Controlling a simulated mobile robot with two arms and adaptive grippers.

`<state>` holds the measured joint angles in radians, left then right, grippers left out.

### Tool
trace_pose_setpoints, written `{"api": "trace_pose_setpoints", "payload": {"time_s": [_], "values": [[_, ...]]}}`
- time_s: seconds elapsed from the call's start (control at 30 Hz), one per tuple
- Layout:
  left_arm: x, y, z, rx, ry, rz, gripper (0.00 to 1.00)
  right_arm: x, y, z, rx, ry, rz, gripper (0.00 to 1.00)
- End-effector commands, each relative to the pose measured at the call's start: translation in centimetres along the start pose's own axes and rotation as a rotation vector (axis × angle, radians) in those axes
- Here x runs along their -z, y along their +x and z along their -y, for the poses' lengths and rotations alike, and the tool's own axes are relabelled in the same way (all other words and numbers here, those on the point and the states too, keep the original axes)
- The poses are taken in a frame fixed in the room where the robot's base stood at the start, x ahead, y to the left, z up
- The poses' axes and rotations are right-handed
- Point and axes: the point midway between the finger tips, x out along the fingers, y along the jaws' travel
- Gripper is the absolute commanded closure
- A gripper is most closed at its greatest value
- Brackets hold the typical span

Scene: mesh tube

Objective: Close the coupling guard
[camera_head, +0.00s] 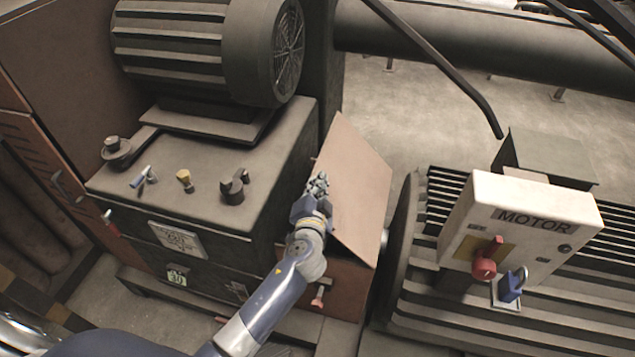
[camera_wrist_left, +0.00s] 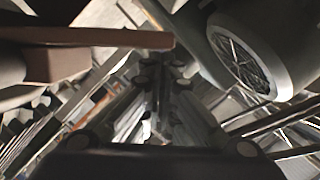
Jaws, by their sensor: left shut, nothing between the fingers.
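The coupling guard is an orange-brown box (camera_head: 342,283) between the dark machine block and the motor. Its cover panel (camera_head: 352,185) stands slanted above the box in the head view; I cannot tell how wide the gap beneath it is. My left gripper (camera_head: 318,184) is at the left side of this panel, overlapping its left edge in the picture; contact cannot be told. Its fingers are shut and empty. In the left wrist view, the shut fingers (camera_wrist_left: 163,85) are in the middle, and a brown panel edge (camera_wrist_left: 95,42) runs across the upper left. My right gripper is not in view.
A dark block (camera_head: 215,150) with small loose items stands left of the guard, carrying a finned motor (camera_head: 205,45).

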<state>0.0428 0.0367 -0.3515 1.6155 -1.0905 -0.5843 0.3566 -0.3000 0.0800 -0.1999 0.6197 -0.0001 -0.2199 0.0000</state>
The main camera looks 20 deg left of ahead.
Motion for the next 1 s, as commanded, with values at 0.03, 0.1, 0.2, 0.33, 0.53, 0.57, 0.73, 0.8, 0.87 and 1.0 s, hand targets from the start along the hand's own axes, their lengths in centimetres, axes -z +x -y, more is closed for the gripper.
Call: {"api": "trace_pose_setpoints", "payload": {"time_s": [0.03,0.1,0.2,0.33,0.53,0.57,0.73,0.8,0.87,1.0], "values": [[0.0,0.0,0.0,0.000,0.000,0.000,1.00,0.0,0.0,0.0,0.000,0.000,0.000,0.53],[0.0,0.0,0.0,0.000,0.000,0.000,1.00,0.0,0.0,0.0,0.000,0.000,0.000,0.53],[-0.3,0.0,-0.1,-0.002,-0.005,0.001,1.00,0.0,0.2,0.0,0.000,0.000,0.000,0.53],[-2.4,0.5,-0.3,-0.016,-0.056,0.005,1.00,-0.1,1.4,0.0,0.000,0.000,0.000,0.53],[-7.7,1.8,-0.7,-0.056,-0.220,0.006,1.00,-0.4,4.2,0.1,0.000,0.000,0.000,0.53],[-8.3,2.0,-0.8,-0.061,-0.239,0.004,1.00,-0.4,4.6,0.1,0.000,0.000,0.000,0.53],[-11.1,2.7,-1.2,-0.067,-0.268,0.003,1.00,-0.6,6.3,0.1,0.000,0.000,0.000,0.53],[-11.7,2.9,-1.3,-0.067,-0.269,0.002,1.00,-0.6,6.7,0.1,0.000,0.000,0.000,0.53],[-12.0,2.9,-1.3,-0.067,-0.268,0.002,1.00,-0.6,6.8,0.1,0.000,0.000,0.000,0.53],[-12.2,3.0,-1.2,-0.066,-0.267,0.002,1.00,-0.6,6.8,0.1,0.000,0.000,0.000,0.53]]}}
